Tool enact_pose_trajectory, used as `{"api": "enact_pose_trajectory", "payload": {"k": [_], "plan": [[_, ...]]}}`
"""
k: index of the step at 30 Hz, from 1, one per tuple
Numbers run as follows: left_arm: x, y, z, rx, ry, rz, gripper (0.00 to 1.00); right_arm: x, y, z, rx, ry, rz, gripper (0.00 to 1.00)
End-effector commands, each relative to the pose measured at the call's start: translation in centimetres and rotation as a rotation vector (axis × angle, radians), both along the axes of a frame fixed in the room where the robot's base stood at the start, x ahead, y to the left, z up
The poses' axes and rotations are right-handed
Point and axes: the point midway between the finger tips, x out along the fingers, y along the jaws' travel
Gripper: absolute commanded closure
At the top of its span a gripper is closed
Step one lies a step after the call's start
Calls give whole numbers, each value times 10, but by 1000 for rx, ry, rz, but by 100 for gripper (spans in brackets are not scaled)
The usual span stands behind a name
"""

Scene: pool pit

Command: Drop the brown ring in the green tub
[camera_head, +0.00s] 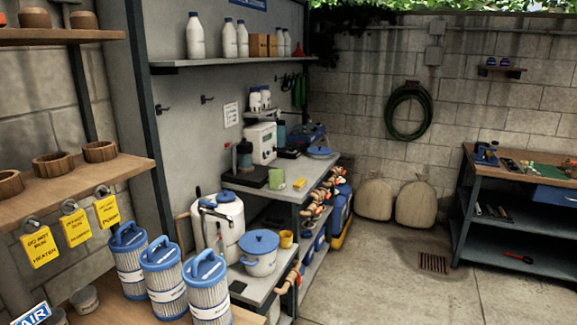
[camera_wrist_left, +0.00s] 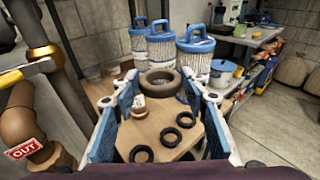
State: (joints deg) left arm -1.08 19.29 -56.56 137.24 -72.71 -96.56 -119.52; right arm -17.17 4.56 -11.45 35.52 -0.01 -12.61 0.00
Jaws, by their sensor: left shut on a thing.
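The brown ring (camera_wrist_left: 160,83) is a thick dark-brown loop in the left wrist view. My left gripper (camera_wrist_left: 161,90) has blue-padded fingers on either side of the ring and is shut on it, above a wooden surface (camera_wrist_left: 165,150). Neither gripper shows in the head view, and my right gripper is in neither view. A small light-green cup (camera_head: 299,184) stands on the bench in the head view; I cannot tell whether it is the green tub. I make out no other green container.
Blue-topped filter cartridges (camera_head: 163,279) stand beyond. A white pot with a blue lid (camera_head: 260,253) is on the lower bench. The concrete floor (camera_head: 385,275) is largely clear.

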Motion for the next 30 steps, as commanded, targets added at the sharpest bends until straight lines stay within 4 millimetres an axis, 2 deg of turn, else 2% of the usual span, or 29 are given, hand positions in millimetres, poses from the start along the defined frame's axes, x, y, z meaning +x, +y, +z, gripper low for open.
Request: {"api": "enact_pose_trajectory", "payload": {"k": [8,14,24,30], "plan": [[-4,-2,-2,-1,-3,-2,72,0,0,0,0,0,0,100],[17,13,18,3,5,17,72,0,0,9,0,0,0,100],[76,83,89,2,17,63,72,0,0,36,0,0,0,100],[91,119,119,-3,5,80,72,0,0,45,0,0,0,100]]}}
